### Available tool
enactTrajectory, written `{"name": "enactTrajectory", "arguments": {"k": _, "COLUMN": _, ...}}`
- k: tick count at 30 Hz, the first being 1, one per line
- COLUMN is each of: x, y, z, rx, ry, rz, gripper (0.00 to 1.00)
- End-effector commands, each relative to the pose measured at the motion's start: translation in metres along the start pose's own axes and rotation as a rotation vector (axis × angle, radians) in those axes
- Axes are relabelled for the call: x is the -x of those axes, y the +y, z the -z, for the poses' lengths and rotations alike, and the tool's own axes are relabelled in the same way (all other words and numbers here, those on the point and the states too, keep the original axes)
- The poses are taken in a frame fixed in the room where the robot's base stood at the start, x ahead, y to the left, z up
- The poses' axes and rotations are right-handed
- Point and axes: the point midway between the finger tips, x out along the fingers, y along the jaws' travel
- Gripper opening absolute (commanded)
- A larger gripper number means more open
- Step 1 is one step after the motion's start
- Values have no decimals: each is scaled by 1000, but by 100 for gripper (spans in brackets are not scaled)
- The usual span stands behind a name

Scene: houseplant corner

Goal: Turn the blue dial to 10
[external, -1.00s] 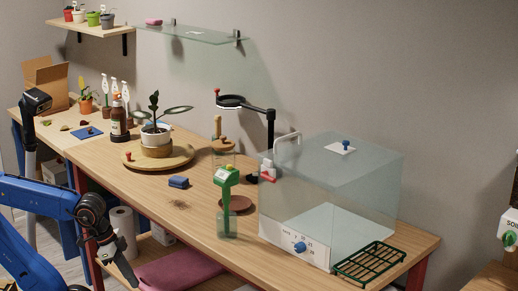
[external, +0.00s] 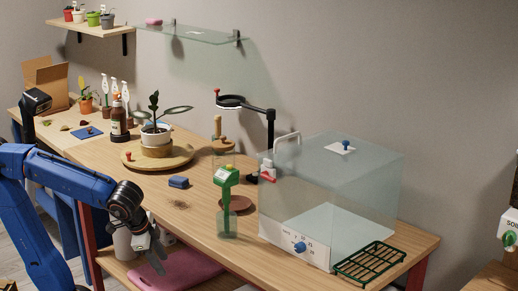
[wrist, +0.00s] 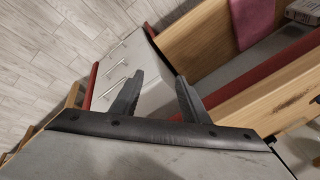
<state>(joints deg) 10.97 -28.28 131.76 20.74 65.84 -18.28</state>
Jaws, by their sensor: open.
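The blue dial (external: 299,247) sits on a white panel (external: 285,243) with printed numbers, low on the front of the clear glass-like box at the right end of the table. The numbers are too small to read surely, and the dial's setting cannot be told. My gripper (external: 156,262) hangs beyond the table's front edge, low and well left of the dial. In the wrist view my gripper (wrist: 160,92) is open with nothing between its fingers. The dial does not show in the wrist view.
A green wire rack (external: 370,262) lies right of the dial. A green-topped container (external: 227,205) stands left of the box. The wrist view shows tiled floor and a white drawer unit (wrist: 130,70).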

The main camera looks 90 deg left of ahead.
Motion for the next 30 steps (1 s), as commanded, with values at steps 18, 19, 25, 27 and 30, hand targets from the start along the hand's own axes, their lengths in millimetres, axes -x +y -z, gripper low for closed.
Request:
{"name": "enactTrajectory", "arguments": {"k": 18, "x": 49, "y": 44, "z": 204, "rx": 22, "ry": 124, "rz": 483, "gripper": 41}}
{"name": "enactTrajectory", "arguments": {"k": 19, "x": 52, "y": 51, "z": 213, "rx": 26, "ry": 141, "rz": 504, "gripper": 41}}
{"name": "enactTrajectory", "arguments": {"k": 25, "x": 74, "y": 99, "z": 275, "rx": 65, "ry": 275, "rz": 639, "gripper": 41}}
{"name": "enactTrajectory", "arguments": {"k": 27, "x": 82, "y": 118, "z": 293, "rx": 80, "ry": 328, "rz": 678, "gripper": 41}}
{"name": "enactTrajectory", "arguments": {"k": 30, "x": 93, "y": 144, "z": 314, "rx": 101, "ry": 398, "rz": 722, "gripper": 41}}
